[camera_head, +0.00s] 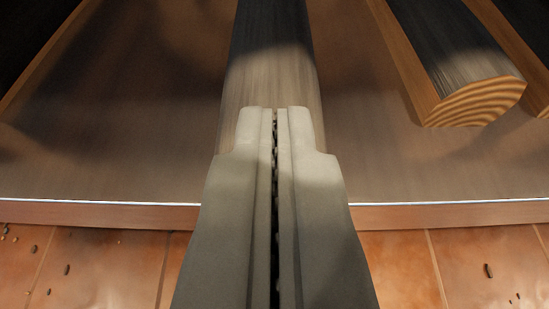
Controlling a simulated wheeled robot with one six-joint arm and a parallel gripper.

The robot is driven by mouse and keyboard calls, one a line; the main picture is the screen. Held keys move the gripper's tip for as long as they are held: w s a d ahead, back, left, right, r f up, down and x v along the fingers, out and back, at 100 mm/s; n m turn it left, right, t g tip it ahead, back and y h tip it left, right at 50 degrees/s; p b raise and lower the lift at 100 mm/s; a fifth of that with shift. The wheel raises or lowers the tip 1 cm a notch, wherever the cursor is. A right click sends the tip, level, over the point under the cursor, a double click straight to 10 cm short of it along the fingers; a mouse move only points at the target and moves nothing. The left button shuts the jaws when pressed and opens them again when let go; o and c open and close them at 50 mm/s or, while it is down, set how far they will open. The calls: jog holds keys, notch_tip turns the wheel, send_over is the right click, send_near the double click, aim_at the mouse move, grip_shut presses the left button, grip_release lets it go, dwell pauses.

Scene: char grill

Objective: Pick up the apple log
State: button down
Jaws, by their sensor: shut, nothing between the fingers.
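A greyish-brown log (270,75) lies lengthwise away from me in the middle of the camera view, on a brown surface (140,160). Its far part is dark and its near part is lighter. I cannot tell for sure that it is the apple log. My gripper (275,112) is shut and empty, with its fingertips pointing at the log's near end. The gripper hides that near end, and I cannot tell whether they touch.
A split log (470,70) with dark bark and a ringed cut end lies to the right, with part of another piece (520,35) beside it. The surface has a raised front edge (440,212). Orange tiles (105,265) with dark bits lie below.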

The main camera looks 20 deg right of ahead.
aim_at(269, 90)
jog(key=s+a, duration=0.1)
jog(key=s, duration=0.5)
jog(key=shift+a, duration=0.4)
jog(key=c, duration=1.9)
grip_release()
jog(key=shift+s, duration=0.3)
jog(key=o, duration=0.7)
jog(key=shift+s+a, duration=0.1)
jog(key=o, duration=0.4)
jog(key=shift+w+r, duration=0.2)
jog(key=o, duration=0.4)
notch_tip(269, 90, up, 6)
jog(key=w+g+y, duration=0.1)
jog(key=w+g, duration=0.1)
jog(key=g, duration=0.1)
jog(key=shift+w+f, duration=0.2)
jog(key=shift+w, duration=0.1)
jog(key=shift+g, duration=0.8)
jog(key=x, duration=1.1)
jog(key=shift+w+r, duration=0.3)
jog(key=shift+r, duration=0.05)
jog(key=shift+x, duration=2.6)
